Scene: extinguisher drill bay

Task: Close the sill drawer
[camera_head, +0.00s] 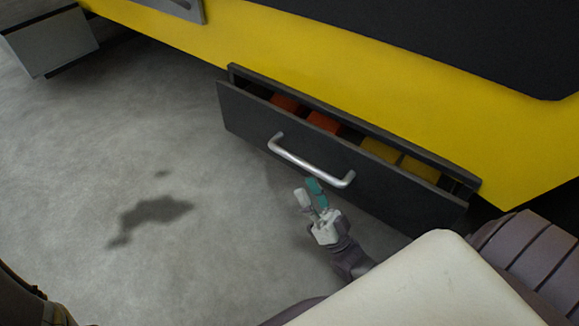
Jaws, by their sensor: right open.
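The sill drawer (340,158) is a dark grey drawer low in a yellow body panel. It stands partly pulled out, with a gap behind its front. Its silver bar handle (307,164) runs along the middle of the front. Red and yellow items (322,122) lie inside it. My right gripper (310,196) is in front of the drawer, just below the handle's right half in the picture. It is open, with one white and one teal finger, and holds nothing. Whether it touches the drawer front cannot be told. My left gripper is not in view.
The yellow panel (270,42) runs above and behind the drawer, with a dark panel (450,35) at upper right. A grey box-like part (50,42) hangs at upper left.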

